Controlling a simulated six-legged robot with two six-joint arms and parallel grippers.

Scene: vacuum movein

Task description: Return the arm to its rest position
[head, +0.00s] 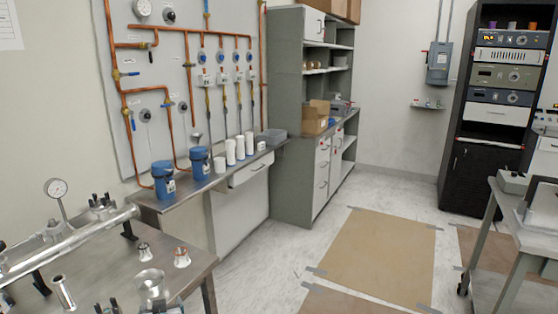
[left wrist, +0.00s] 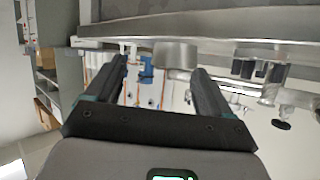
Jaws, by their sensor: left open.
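My left gripper (left wrist: 161,66) shows in the left wrist view, its two dark fingers spread apart. A short grey metal cylinder (left wrist: 176,55) shows beyond the gap between the fingertips; I cannot tell its exact distance, and nothing is clamped. The wrist picture appears upside down, with the steel table's edge (left wrist: 215,28) across the top. The steel table (head: 190,262) is at the lower left, with a flared metal fitting (head: 150,282) near the bottom edge. My right gripper is in neither view.
A long metal tube (head: 75,240) with a gauge (head: 57,190) and small flanged fittings (head: 181,257) crowd the steel table. A bench (head: 505,205) stands at the right.

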